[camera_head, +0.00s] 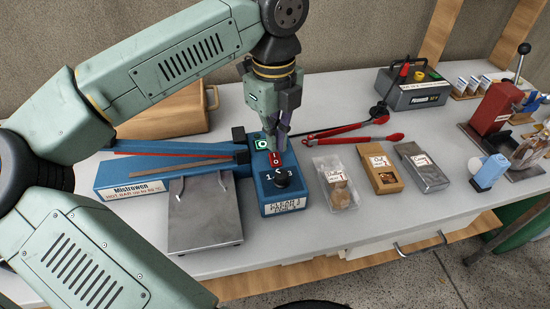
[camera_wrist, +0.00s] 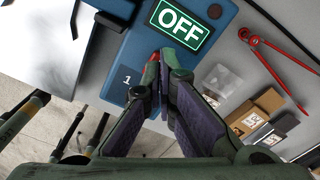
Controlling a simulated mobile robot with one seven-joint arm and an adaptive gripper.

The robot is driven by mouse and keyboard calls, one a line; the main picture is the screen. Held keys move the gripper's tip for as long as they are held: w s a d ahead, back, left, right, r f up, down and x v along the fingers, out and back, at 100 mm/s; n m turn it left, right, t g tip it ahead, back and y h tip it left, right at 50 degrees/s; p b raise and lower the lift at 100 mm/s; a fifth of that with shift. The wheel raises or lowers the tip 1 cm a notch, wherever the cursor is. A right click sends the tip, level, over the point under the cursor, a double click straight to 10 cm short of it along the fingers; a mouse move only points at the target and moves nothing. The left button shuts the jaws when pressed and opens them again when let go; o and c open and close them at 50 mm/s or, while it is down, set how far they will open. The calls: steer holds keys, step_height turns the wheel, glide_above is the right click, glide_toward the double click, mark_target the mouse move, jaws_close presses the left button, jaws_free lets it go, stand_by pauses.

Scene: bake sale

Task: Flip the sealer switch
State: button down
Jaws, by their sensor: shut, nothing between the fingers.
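The blue heat sealer (camera_head: 130,178) lies on the table, with a blue control box (camera_head: 289,200) at its right end. In the wrist view the sign (camera_wrist: 180,23) reads OFF. My gripper (camera_head: 278,147) is shut and empty, pointing down at the red switch. In the wrist view the fingertips (camera_wrist: 161,60) are together beside a sliver of the red switch (camera_wrist: 150,72); they hide most of it. I cannot tell whether they touch it.
A grey metal plate (camera_head: 205,222) stands in front of the sealer. Red tongs (camera_head: 367,138) and several bags, including a brown one (camera_head: 380,170), lie to the right. A grey welder-like box (camera_head: 413,90) and a red press (camera_head: 492,108) stand farther back right.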

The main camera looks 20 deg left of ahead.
mark_target(274, 154)
steer(key=shift+f+b, duration=1.15)
stand_by(0.4)
steer(key=shift+r+p, duration=1.95)
steer(key=shift+r, duration=1.6)
